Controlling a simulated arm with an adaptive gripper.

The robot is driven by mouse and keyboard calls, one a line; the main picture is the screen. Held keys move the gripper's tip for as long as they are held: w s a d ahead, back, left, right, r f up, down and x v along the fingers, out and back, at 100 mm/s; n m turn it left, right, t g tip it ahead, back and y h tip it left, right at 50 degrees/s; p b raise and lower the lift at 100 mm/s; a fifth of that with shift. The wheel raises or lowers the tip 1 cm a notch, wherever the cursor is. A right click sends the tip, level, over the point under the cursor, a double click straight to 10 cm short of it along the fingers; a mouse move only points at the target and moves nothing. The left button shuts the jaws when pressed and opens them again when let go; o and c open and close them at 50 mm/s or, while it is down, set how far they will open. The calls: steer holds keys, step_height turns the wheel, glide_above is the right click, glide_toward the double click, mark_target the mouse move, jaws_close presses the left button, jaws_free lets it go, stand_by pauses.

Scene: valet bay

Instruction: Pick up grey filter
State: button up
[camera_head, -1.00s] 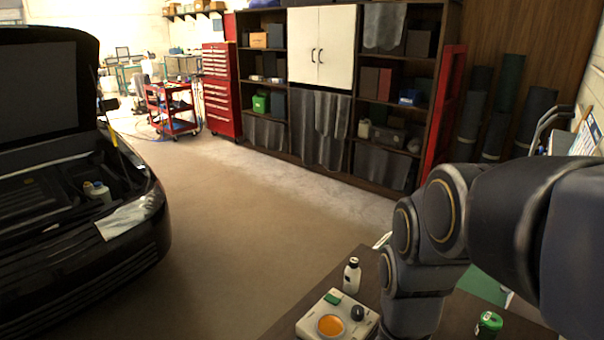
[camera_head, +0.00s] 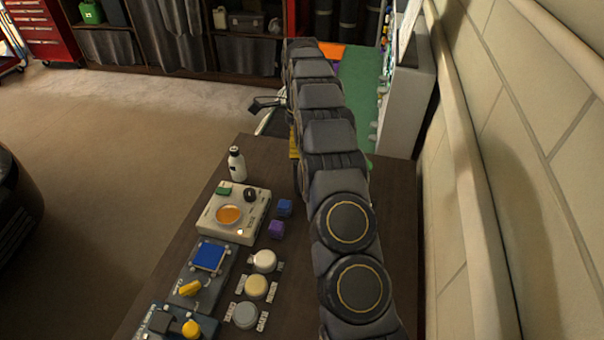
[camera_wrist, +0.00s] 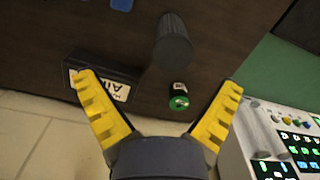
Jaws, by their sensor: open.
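A dark grey ribbed cylinder (camera_wrist: 174,38), which looks like the grey filter, lies or stands on the dark table (camera_wrist: 225,30) in the wrist view, ahead of my gripper. A small jar with a green lid (camera_wrist: 179,103) is just below the cylinder, nearer my gripper. In the head view my arm covers the cylinder, and only a sliver of yellow finger (camera_head: 295,143) shows. A round grey disc (camera_head: 246,316) lies at the table's near side there.
A black box with a white label (camera_wrist: 103,82) lies left of the cylinder, behind the left finger. A panel with lit buttons (camera_wrist: 285,135) is at the right. The head view shows a white bottle (camera_head: 236,163), a cream device (camera_head: 241,212) and purple and blue cubes (camera_head: 276,229).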

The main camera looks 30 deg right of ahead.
steer(key=shift+w+d+f+m, duration=0.2)
steer(key=shift+d+f+m, duration=0.2)
steer(key=shift+d+f, duration=0.2)
steer(key=shift+w+d+f+m, duration=0.15)
steer(key=shift+d+f+m, duration=0.3)
steer(key=shift+f, duration=0.15)
steer(key=shift+d+f, duration=0.1)
steer(key=shift+f, duration=0.2)
glide_above(296, 187)
steer(key=d, duration=0.3)
steer(key=f, duration=0.7)
steer(key=shift+w+a+f, duration=0.1)
steer(key=shift+w+f, duration=0.15)
steer(key=c, duration=1.2)
